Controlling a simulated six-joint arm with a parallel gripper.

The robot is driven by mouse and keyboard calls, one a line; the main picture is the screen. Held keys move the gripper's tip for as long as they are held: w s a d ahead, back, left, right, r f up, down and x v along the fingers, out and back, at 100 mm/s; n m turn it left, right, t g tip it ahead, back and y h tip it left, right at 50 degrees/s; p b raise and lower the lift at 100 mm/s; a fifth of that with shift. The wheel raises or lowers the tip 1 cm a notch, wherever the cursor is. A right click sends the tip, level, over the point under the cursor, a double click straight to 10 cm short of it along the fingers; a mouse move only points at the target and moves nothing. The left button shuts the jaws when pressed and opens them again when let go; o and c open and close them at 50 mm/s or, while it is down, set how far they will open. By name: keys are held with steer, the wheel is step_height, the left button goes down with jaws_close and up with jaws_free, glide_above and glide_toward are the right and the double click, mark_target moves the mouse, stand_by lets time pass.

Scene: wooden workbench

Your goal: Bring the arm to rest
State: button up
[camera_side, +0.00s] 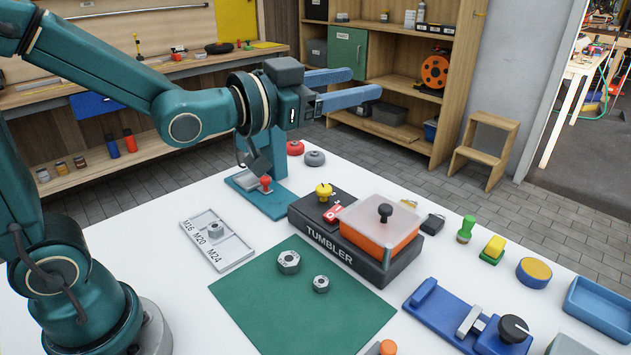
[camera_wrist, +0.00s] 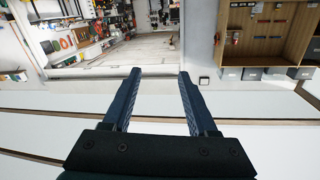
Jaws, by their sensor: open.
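My gripper (camera_side: 352,87) is held up above the back part of the white table in the side view, pointing to the right. Its two blue fingers are apart, with nothing between them. In the wrist view my gripper (camera_wrist: 158,92) shows both dark fingers spread and empty, facing the room and the far wall. My arm is raised, clear of everything on the table.
The white table (camera_side: 125,245) holds a green mat (camera_side: 250,305) with two nuts, a sorting tray (camera_side: 232,250), a black TUMBLER box (camera_side: 330,246) with an orange bin, a blue vise-like fixture (camera_side: 440,305) and a blue tray (camera_side: 600,308). Shelves (camera_side: 440,120) stand behind.

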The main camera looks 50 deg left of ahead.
steer(key=s+a+f+n+g+y, duration=0.1)
steer(key=s+f+g, duration=0.5)
steer(key=s, duration=0.4)
steer(key=s+a+f+n+g+y, duration=0.1)
steer(key=s+f+n+g, duration=0.1)
steer(key=s+f+g, duration=0.4)
steer(key=s, duration=0.5)
steer(key=shift+a+f+n, duration=0.3)
steer(key=shift+a+f, duration=0.1)
